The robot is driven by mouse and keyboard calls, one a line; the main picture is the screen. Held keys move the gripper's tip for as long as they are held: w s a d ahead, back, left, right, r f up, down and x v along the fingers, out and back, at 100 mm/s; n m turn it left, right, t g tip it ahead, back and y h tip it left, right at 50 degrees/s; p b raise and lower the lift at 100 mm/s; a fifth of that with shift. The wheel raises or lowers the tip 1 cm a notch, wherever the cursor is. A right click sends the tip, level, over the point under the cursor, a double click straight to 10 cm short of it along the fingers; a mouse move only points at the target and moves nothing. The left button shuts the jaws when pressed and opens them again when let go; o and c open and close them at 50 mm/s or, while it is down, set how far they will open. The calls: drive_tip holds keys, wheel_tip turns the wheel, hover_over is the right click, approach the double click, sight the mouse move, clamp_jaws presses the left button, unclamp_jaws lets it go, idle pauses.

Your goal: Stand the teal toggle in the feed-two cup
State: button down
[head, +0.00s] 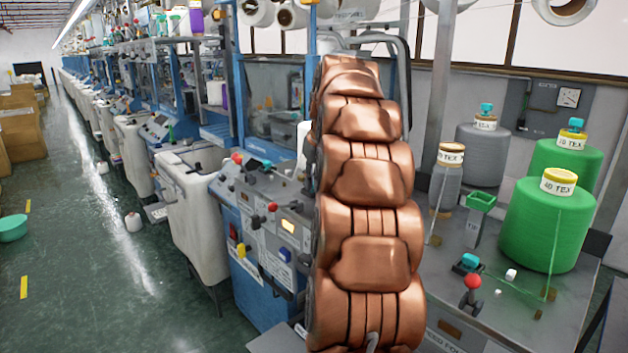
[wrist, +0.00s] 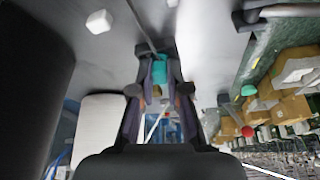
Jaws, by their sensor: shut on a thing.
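My gripper (wrist: 160,85) shows in the wrist view, its two dark fingers shut on a small teal piece, which looks like the teal toggle (wrist: 161,68). Its lower end is hard to make out. In the head view the gripper and the held piece are hidden behind my copper-coloured arm. Another teal piece (head: 469,261) sits in a dark holder on the grey table at the right. I cannot pick out the feed-two cup; a sign on the table's front is partly cut off and seems to read feed four.
Green yarn cones (head: 547,225) and grey cones (head: 483,155) stand on the table (head: 515,310). A green tray on a post (head: 481,200), a red-knobbed lever (head: 472,284) and a white cube (head: 511,274) are near its front. Knitting machines (head: 265,230) line the left; the aisle floor (head: 90,270) is mostly clear.

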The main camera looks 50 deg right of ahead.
drive_tip(key=c, duration=1.1)
unclamp_jaws()
drive_tip(key=shift+r, duration=0.1)
drive_tip(key=shift+v, duration=3.65)
drive_tip(key=shift+a, duration=0.1)
